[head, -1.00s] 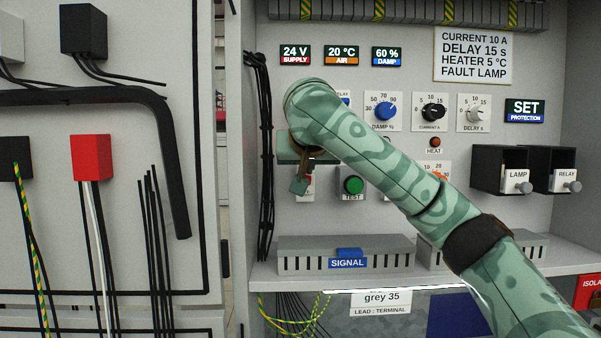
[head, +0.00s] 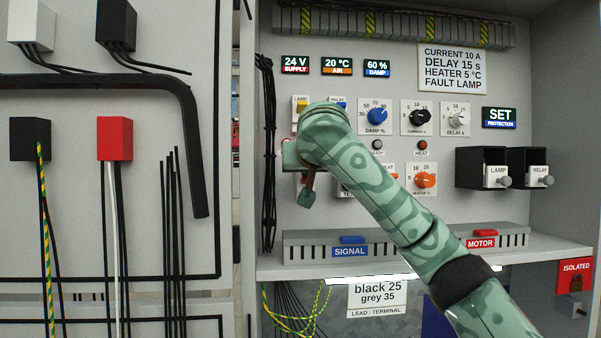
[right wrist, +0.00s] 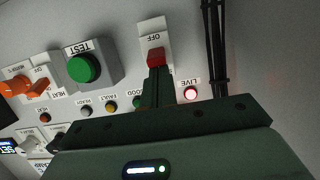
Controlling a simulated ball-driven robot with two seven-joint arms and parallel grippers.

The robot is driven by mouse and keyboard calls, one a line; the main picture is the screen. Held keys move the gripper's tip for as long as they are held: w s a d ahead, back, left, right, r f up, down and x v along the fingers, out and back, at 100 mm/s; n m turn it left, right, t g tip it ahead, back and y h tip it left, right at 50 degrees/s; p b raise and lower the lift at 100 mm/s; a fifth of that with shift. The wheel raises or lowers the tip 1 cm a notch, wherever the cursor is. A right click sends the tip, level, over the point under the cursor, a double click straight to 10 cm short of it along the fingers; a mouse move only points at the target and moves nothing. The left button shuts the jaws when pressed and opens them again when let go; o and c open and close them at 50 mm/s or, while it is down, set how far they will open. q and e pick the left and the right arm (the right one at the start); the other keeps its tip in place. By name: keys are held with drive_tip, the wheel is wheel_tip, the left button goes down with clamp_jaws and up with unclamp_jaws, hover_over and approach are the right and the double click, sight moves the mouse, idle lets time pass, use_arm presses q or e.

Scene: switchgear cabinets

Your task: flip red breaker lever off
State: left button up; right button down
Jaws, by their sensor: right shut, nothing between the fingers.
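The red breaker lever (right wrist: 156,57) sits on a white plate marked OFF (right wrist: 155,38) in the right wrist view, where the label reads upside down. The lever's red block is close to the OFF label. My right gripper (right wrist: 157,84) is shut and empty. Its dark green fingertips are right at the lever and overlap its edge; I cannot tell whether they touch. In the head view my right arm reaches in from the lower right and mostly hides the breaker. My left gripper is not in view.
Beside the breaker are a green TEST button (right wrist: 82,68) and a lit LIVE lamp (right wrist: 191,93). Black cables (head: 267,150) run down the cabinet's left side. A shelf (head: 540,249) with SIGNAL and MOTOR terminal blocks lies below. Knobs fill the panel to the right.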

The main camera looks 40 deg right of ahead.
sight(305, 183)
drive_tip(key=shift+s+a+f+t+h+b, duration=0.15)
drive_tip(key=shift+f+t+h+b, duration=0.55)
drive_tip(key=shift+b, duration=1.55)
drive_tip(key=shift+s+a+f+t+h+b, duration=0.2)
drive_tip(key=shift+f+t+b, duration=0.85)
drive_tip(key=shift+b, duration=1.2)
drive_tip(key=shift+d+t+b, duration=0.1)
drive_tip(key=shift+t+b, duration=0.15)
drive_tip(key=shift+b, duration=0.4)
